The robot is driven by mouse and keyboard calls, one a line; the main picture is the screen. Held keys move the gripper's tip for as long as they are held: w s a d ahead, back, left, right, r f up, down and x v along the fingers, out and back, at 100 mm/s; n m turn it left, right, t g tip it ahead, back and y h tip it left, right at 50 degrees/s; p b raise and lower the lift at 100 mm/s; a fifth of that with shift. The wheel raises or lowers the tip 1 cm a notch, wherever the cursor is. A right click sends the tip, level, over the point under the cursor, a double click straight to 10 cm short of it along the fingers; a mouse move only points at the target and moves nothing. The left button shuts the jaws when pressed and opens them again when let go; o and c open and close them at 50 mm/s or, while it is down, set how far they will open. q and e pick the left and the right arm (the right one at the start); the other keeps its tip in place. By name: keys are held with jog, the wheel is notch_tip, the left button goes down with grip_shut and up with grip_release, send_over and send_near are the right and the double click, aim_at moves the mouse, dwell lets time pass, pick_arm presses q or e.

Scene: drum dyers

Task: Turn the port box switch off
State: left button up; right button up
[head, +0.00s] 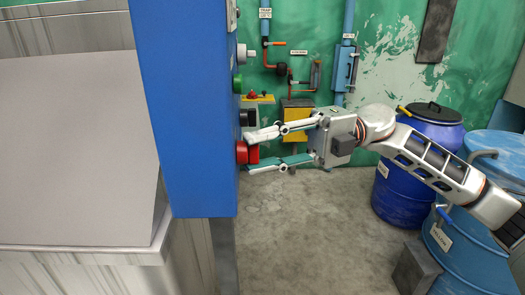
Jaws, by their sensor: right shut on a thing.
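A blue box (185,110) stands at the centre left, with a column of controls on its right side. The lowest control is a red knob (242,152). My right gripper (249,154) reaches in from the right, with one fingertip above the red knob and one below it. It is shut on the red knob, whose outer part lies between the fingers. Above it are a black control (247,117), a green one (238,84) and a pale one (242,52). No readable label shows which control is the port box switch. My left gripper is not in view.
Blue drums (412,180) stand at the right, near my right arm. A grey block (415,268) sits on the floor. Pipes and a yellow box (297,118) are on the green back wall. The concrete floor (310,235) in the middle is clear.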

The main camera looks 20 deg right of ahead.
jog(key=shift+n, duration=0.3)
jog(key=o, duration=1.1)
jog(key=shift+s, duration=0.1)
jog(key=d, duration=0.4)
jog(key=w+d, duration=0.1)
jog(key=d, duration=0.7)
jog(key=shift+w, duration=0.2)
jog(key=shift+a, duration=0.15)
